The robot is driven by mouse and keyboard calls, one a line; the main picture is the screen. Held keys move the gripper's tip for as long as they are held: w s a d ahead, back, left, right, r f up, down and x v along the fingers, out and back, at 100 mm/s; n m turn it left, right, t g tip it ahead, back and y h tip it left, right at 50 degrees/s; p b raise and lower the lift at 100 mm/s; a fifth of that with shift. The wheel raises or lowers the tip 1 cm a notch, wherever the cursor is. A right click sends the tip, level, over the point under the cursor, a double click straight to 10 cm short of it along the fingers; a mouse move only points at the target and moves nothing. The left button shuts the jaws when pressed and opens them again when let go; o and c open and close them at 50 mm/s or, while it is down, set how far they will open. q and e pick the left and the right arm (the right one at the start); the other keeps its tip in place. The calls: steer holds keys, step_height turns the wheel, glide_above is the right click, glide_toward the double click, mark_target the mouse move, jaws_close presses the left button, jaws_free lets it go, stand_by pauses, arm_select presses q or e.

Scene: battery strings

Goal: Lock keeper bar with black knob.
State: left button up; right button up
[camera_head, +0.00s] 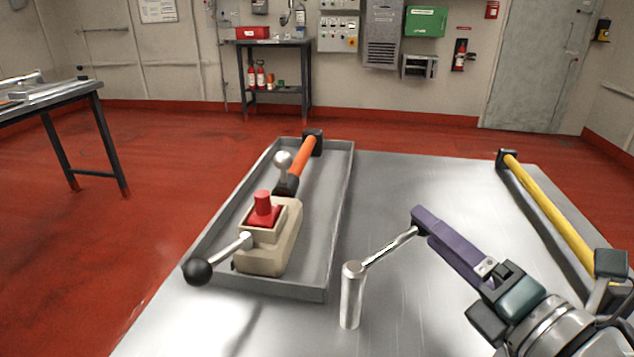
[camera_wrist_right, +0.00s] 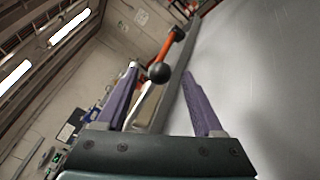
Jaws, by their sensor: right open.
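A beige block (camera_head: 270,243) with a red plug (camera_head: 263,207) sits in the near end of a grey tray. A silver bar with a black knob (camera_head: 198,270) sticks out from its near left side, over the tray's left edge. My left gripper is not in view.
The grey tray (camera_head: 334,225) also holds an orange-handled tool (camera_head: 303,156). A silver post (camera_head: 351,297) with a slanted rod stands right of the tray. A yellow rail (camera_head: 548,209) runs along the table's right side. The steel tabletop (camera_head: 440,177) is clear between.

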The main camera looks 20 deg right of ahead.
steer(key=w, duration=0.6)
steer(key=shift+a+b, duration=0.15)
steer(key=shift+b, duration=0.25)
jaws_close()
stand_by(0.9)
